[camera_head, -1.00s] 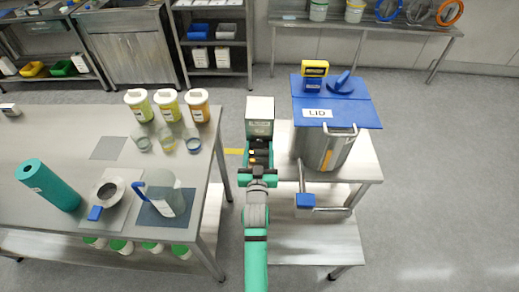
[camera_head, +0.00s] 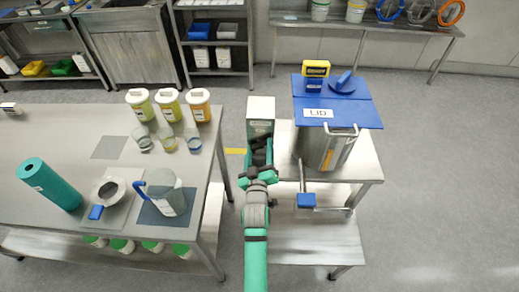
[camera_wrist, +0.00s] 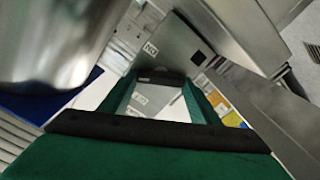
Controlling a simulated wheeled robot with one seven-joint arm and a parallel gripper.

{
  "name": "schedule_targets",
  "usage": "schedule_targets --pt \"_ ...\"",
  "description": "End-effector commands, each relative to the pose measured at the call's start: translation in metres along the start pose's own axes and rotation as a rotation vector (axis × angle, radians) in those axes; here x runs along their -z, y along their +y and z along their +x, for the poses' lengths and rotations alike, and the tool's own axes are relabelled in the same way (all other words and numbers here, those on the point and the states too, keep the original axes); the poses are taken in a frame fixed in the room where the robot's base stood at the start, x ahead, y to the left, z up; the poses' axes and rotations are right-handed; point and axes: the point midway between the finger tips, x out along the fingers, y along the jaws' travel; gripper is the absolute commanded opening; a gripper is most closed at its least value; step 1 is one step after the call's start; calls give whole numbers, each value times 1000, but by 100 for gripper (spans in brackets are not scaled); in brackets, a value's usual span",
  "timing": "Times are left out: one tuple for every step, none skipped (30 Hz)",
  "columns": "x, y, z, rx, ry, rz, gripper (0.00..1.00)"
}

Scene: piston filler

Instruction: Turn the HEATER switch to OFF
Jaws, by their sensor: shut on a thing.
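A grey control box (camera_head: 261,108) stands at the left edge of the steel stand. My gripper (camera_head: 261,148) is up against the front of this box, with its teal and black jaws rolled to one side. In the wrist view, the jaws (camera_wrist: 160,78) reach to the box's pale panel (camera_wrist: 165,102), which carries small labels too blurred to read. The gripper is shut on a small part at the panel, seemingly the HEATER switch. The jaws hide the switch, so its position cannot be told.
A steel vessel (camera_head: 326,148) with a blue lid (camera_head: 346,113) marked LID stands close to the right of my gripper. A blue-ended handle (camera_head: 306,200) sticks out below it. The left table (camera_head: 60,130) holds jars, beakers and a jug. Floor between is narrow.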

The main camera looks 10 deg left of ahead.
Motion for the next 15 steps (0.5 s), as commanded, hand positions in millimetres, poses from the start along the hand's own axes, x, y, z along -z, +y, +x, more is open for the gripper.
schedule_targets --pt "-1 -2 -1 2 -1 -42 34" --pt "-1 -2 -1 2 -1 -70 34" --pt "-1 -2 -1 2 -1 -108 34" --pt "-1 -2 -1 2 -1 -137 34" --pt "-1 -2 -1 2 -1 -165 34" --pt "-1 -2 -1 3 -1 -203 34" --pt "-1 -2 -1 3 -1 -231 34" --pt "-1 -2 -1 3 -1 -260 34" --pt "-1 -3 -1 3 -1 -298 34" --pt "-1 -3 -1 3 -1 -326 34" --pt "-1 -3 -1 3 -1 -355 34" --pt "-1 -3 -1 3 -1 -393 34" --pt "-1 -3 -1 3 -1 -421 34" --pt "-1 -3 -1 3 -1 -450 34" --pt "-2 -4 -1 3 -1 -488 34"
